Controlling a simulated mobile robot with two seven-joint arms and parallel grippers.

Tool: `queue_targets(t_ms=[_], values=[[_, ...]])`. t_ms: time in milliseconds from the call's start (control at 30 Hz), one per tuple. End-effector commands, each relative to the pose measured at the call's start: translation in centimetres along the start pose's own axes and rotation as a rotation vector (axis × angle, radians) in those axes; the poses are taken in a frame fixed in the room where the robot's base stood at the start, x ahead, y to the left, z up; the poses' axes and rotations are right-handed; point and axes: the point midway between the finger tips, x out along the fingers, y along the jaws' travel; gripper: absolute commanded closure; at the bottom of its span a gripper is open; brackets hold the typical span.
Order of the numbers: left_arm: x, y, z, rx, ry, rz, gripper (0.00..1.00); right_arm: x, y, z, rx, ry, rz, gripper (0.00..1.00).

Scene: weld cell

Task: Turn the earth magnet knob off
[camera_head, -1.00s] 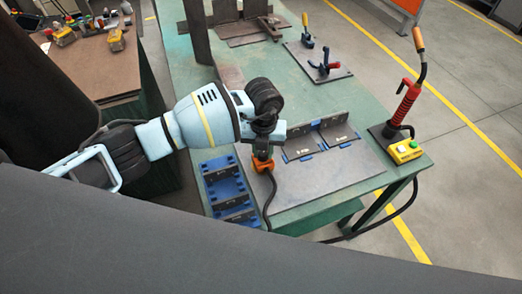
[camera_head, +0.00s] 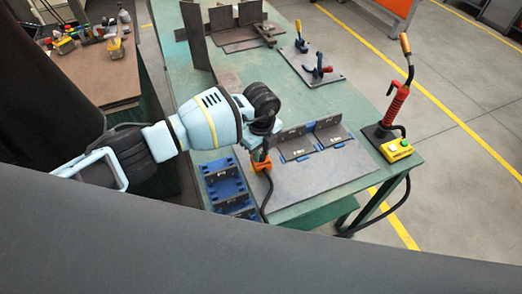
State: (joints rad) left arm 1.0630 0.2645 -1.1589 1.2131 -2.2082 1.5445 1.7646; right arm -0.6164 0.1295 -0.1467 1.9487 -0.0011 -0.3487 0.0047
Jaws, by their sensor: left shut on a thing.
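The earth magnet (camera_head: 261,167) is a small orange block with a black cable, at the left part of the grey plate on the green table. My left gripper (camera_head: 260,152) points down right above it and is shut, apparently on the magnet's knob. The knob and fingertips are mostly hidden by my wrist and too small to make out. My right gripper is not in view.
Dark angle pieces (camera_head: 312,141) stand on the grey plate (camera_head: 320,178), just right of the magnet. A blue rack (camera_head: 222,173) is at its left. The welding torch (camera_head: 399,100) and yellow control box (camera_head: 396,150) are at the right corner. Clamps stand farther back.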

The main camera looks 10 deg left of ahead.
Motion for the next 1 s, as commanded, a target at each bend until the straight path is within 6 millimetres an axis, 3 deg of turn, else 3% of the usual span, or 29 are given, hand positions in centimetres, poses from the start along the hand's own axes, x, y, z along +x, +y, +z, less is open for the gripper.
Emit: queue_targets(t_ms=[667, 700, 867, 1000], values=[[-0.03, -0.02, -0.06, -0.065, 0.001, 0.000, 0.97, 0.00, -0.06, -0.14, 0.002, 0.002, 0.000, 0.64], [-0.03, -0.02, -0.06, -0.065, 0.001, 0.000, 0.73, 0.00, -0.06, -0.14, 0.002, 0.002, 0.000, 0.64], [-0.01, -0.01, -0.06, -0.065, 0.001, 0.000, 0.52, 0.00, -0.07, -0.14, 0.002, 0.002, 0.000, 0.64], [0.00, -0.01, -0.04, -0.065, 0.001, 0.000, 0.52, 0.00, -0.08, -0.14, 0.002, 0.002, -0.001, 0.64]])
